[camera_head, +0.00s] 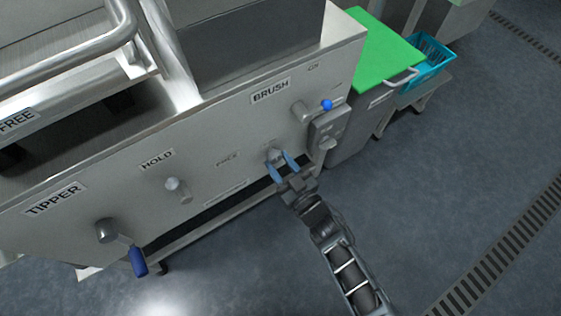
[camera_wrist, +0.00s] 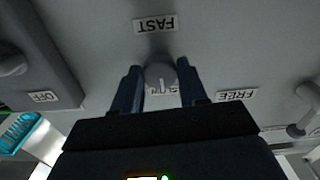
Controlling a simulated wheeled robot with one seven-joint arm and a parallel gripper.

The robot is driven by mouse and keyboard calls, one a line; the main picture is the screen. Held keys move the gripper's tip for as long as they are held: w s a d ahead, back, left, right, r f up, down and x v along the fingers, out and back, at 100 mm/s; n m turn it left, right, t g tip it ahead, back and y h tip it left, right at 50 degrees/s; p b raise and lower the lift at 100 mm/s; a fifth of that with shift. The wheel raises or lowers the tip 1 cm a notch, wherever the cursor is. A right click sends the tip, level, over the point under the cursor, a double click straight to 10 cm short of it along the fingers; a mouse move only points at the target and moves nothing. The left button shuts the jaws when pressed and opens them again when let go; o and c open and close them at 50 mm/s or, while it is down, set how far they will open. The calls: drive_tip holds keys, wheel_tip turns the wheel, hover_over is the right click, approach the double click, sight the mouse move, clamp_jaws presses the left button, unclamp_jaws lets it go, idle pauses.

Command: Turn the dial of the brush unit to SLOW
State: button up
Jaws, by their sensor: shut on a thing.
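A label below the dial is mostly hidden.
A HOLD knob (camera_head: 173,184) and the TIPPER's blue-handled lever (camera_head: 136,260) are left along the panel. A blue-ended lever (camera_head: 326,105) and a switch box (camera_head: 329,125) are close on the right. A green board (camera_head: 378,50) and blue basket (camera_head: 431,57) stand beyond. Floor in front is clear.

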drive_tip(key=shift+f+m, duration=0.1)
drive_tip(key=shift+m, duration=0.4)
drive_tip(key=o, duration=1.1)
drive_tip(key=shift+c, duration=0.2)
drive_tip(key=p+v, duration=0.1)
drive_tip(key=v, duration=0.6)
drive_tip(key=shift+s+d+p, duration=0.25)
drive_tip(key=shift+s+p, duration=0.1)
drive_tip(key=shift+p, duration=0.05)
